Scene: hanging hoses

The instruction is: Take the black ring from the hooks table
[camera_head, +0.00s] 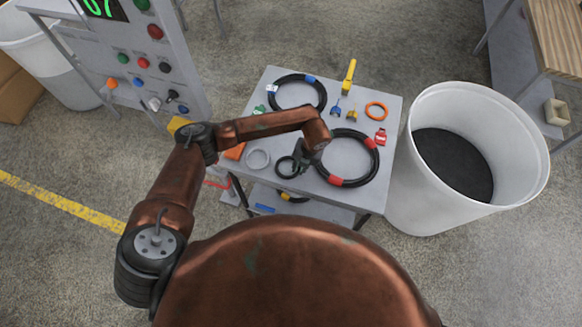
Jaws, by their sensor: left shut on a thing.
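The small black ring (278,167) is at the near edge of the grey hooks table (387,100). My left gripper (298,164) reaches down over the table from the left and is shut on the right side of the ring. The fingertips are small and dark against the ring, so the exact grip is hard to see. I cannot tell whether the ring still touches the table top. My right gripper is not in view.
A large black hose with red bands (374,160) lies right of the gripper, another black hose (321,90) behind. A white bin (425,205) stands right, a control panel (135,45) left.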

